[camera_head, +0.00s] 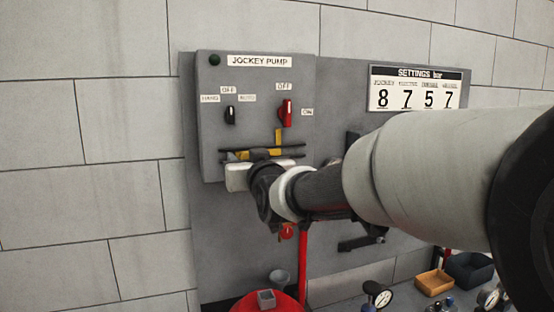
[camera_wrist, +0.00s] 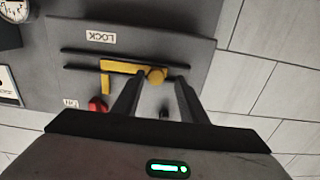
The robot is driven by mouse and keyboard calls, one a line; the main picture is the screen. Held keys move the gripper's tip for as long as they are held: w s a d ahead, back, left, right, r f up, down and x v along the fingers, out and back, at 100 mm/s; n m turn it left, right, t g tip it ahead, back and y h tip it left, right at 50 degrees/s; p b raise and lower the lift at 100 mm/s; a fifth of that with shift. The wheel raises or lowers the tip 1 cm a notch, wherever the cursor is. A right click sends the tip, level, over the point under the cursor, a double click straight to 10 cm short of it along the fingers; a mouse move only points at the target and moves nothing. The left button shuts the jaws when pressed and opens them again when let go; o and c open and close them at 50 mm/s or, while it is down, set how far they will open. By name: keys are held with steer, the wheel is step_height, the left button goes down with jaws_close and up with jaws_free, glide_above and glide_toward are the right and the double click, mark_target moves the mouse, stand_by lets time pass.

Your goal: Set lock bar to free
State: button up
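The yellow lock bar (camera_head: 272,153) lies between two dark rails on the grey JOCKEY PUMP panel (camera_head: 213,140). In the wrist view, which shows the panel upside down, the bar (camera_wrist: 122,67) has a round yellow knob (camera_wrist: 157,75) at its right end and a yellow tab (camera_wrist: 105,83) pointing toward the red switch handle (camera_wrist: 97,104). A LOCK label (camera_wrist: 101,36) is near the bar's left part. My gripper (camera_wrist: 157,82) is open, its fingertips on either side of the knob. I cannot tell whether they touch it. In the head view my gripper partly hides the bar.
The red switch (camera_head: 286,113) stands above the tab, and a black selector (camera_head: 230,115) is to its left. A SETTINGS board (camera_head: 416,89) hangs at the right. Below are a red round body (camera_head: 265,302), a gauge (camera_head: 377,294) and small bins (camera_head: 434,283).

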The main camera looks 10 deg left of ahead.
steer(key=shift+d, duration=0.1)
steer(key=b+v, duration=0.1)
steer(key=v, duration=1.6)
steer(key=shift+s, duration=0.15)
steer(key=s+d+f+m+g+h, duration=0.35)
steer(key=d+f+g+h, duration=0.2)
steer(key=d+f, duration=0.75)
steer(key=s+d+f+m+g+h, duration=0.2)
steer(key=s+d+f+g, duration=0.45)
steer(key=s, duration=0.65)
step_height(320, 180, up, 11)
steer(key=d+t+p, duration=0.1)
steer(key=d+p, duration=0.1)
steer(key=p, duration=1)
steer(key=shift+s+f, duration=0.15)
steer(key=shift+s, duration=0.1)
